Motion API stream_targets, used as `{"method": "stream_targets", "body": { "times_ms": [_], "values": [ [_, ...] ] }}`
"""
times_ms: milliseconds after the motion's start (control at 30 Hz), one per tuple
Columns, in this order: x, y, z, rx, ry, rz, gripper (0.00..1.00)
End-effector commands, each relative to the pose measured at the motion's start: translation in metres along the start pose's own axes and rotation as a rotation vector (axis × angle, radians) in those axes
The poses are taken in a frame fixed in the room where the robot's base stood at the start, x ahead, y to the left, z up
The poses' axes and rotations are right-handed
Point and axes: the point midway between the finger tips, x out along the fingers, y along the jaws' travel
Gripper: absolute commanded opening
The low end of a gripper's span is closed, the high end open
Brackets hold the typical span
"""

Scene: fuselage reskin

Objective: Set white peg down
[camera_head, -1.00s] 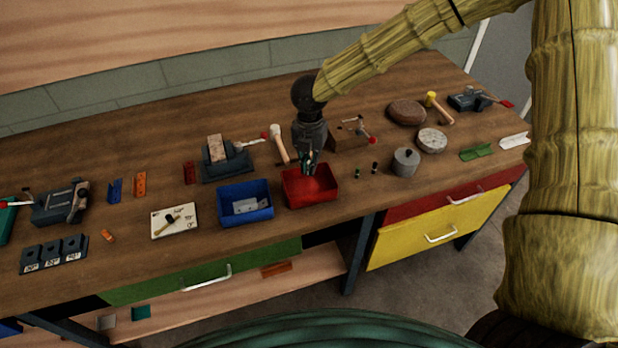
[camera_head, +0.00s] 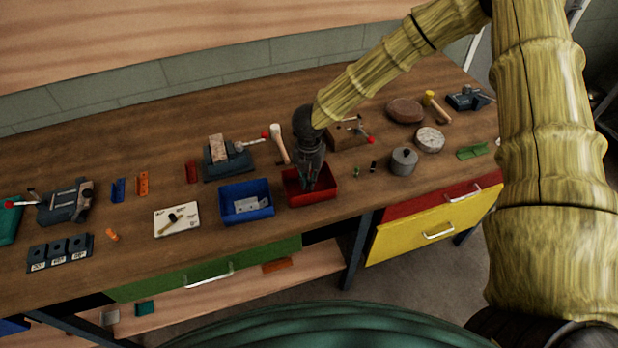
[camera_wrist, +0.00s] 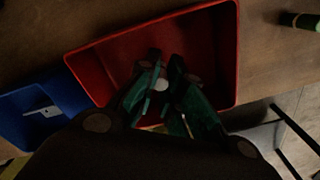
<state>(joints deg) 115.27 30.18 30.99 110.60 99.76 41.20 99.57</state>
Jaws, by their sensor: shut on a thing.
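My gripper (camera_head: 309,182) points down into the red bin (camera_head: 293,200) on the workbench. In the wrist view its green-padded fingers (camera_wrist: 163,92) are inside the outline of the red bin (camera_wrist: 222,50). The fingers are shut on the white peg (camera_wrist: 161,84), of which only a small pale round end shows between the fingertips. The rest of the peg is hidden by the fingers. I cannot tell whether the peg touches the bin floor. In the head view the peg cannot be made out.
A blue bin (camera_head: 228,216) with pale flat parts stands just left of the red bin. Two small pegs (camera_head: 373,166) stand to its right, near a grey cylinder (camera_head: 403,161). A clamp on a wooden block (camera_head: 346,138) and a mallet (camera_head: 279,144) are behind it.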

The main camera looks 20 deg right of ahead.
Motion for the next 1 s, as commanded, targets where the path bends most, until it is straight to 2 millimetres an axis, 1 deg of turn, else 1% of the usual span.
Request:
{"method": "stream_targets", "body": {
  "times_ms": [200,233,333,600,767,867,1000],
  "values": [
    [0.004,0.0,0.0,0.0,0.0,0.0,0.0],
    [0.003,0.0,0.0,0.0,0.0,0.0,0.13],
    [0.003,0.0,0.0,0.0,0.0,0.0,0.31],
    [0.003,0.0,0.0,0.0,0.0,0.0,0.31],
    [-0.003,0.0,0.0,0.0,0.0,0.0,0.31],
    [-0.011,0.0,0.001,0.0,-0.001,0.0,0.31],
    [-0.029,0.001,0.001,0.0,-0.002,0.002,0.31]
  ]
}}
